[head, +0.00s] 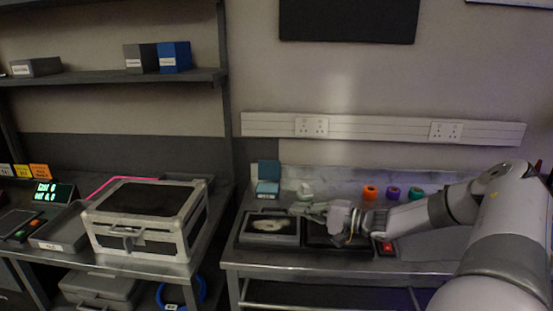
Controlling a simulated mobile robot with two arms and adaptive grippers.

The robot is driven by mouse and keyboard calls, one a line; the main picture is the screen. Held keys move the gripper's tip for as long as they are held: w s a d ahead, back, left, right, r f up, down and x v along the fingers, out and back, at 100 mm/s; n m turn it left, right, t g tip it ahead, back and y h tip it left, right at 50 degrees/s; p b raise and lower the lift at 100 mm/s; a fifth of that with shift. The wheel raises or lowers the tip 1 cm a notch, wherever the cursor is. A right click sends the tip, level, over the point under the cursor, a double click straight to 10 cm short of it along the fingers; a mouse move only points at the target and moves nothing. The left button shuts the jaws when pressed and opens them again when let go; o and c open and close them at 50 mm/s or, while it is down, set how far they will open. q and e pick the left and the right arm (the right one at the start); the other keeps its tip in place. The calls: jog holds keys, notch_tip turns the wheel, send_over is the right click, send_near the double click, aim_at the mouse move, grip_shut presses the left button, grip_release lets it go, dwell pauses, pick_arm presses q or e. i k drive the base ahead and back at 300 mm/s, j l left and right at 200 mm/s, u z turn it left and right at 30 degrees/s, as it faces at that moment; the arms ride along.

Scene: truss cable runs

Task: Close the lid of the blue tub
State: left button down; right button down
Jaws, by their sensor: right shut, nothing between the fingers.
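A small blue tub (267,189) stands at the back left of the right-hand bench. Its darker blue lid (268,170) stands upright at the back of the tub, so the tub is open. My right gripper (299,209) reaches in from the right, shut and empty. It is in front of the tub and to its right, apart from it. My left gripper is not in view.
A small pale object (305,189) stands right of the tub. Orange (370,192), purple (393,193) and green (416,193) rolls stand along the back. A large framed case (145,213) is on the left bench.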

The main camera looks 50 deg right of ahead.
aim_at(268, 171)
jog(key=i+l, duration=0.25)
jog(key=l, duration=0.2)
jog(key=i+l, duration=0.25)
jog(key=l, duration=0.15)
jog(key=i+l, duration=0.25)
jog(key=l, duration=0.2)
jog(key=i+l, duration=0.3)
jog(key=l, duration=0.15)
